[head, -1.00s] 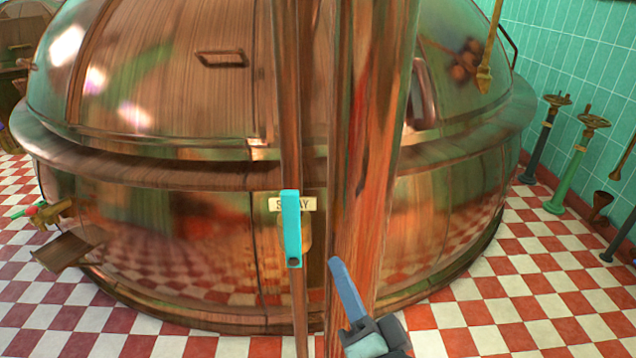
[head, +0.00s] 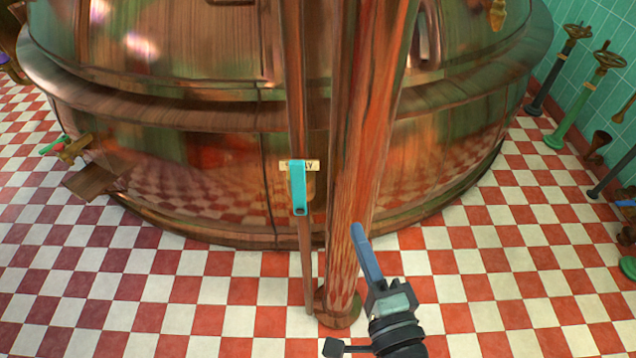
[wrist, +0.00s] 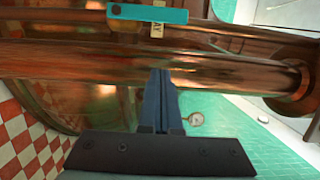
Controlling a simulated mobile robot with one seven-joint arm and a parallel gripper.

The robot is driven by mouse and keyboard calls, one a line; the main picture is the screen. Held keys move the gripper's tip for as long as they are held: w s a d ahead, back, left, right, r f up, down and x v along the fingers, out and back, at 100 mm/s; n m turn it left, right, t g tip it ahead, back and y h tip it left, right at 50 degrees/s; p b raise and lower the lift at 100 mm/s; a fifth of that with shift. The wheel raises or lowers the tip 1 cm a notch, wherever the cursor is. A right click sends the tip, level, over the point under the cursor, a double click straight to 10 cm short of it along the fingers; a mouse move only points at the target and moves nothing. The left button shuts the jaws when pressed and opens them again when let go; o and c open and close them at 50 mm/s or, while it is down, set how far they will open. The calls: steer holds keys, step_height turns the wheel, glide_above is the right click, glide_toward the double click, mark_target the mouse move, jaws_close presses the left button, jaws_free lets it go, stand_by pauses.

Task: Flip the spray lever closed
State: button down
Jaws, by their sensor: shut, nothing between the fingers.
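The spray lever is a flat teal bar (head: 298,190) hanging upright on a thin copper pipe (head: 297,100), with a dark round spot near its lower end. A small cream label (head: 313,165) sits behind its top and is partly covered. In the wrist view the lever (wrist: 150,14) lies crosswise at the top, beyond the thick copper pipe (wrist: 230,75). My gripper (head: 357,230) has its blue fingers together and empty, to the right of the lever and slightly lower, apart from it. The fingertips also show in the wrist view (wrist: 161,73), overlapping the thick pipe; contact cannot be told.
The thick upright pipe (head: 362,130) stands between the lever and my gripper in the head view. A large copper kettle (head: 200,150) fills the back. Valve stands (head: 580,100) line the right wall. Checkered floor (head: 200,290) in front is mostly clear.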

mark_target(299, 190)
steer(key=w+a+p, duration=0.2)
steer(key=w+a, duration=0.4)
steer(key=w, duration=0.3)
steer(key=shift+w+a, duration=0.25)
steer(key=shift+w, duration=0.1)
steer(key=shift+p, duration=0.3)
steer(key=shift+a+r+n, duration=0.15)
steer(key=shift+a+n, duration=0.1)
steer(key=shift+n, duration=0.05)
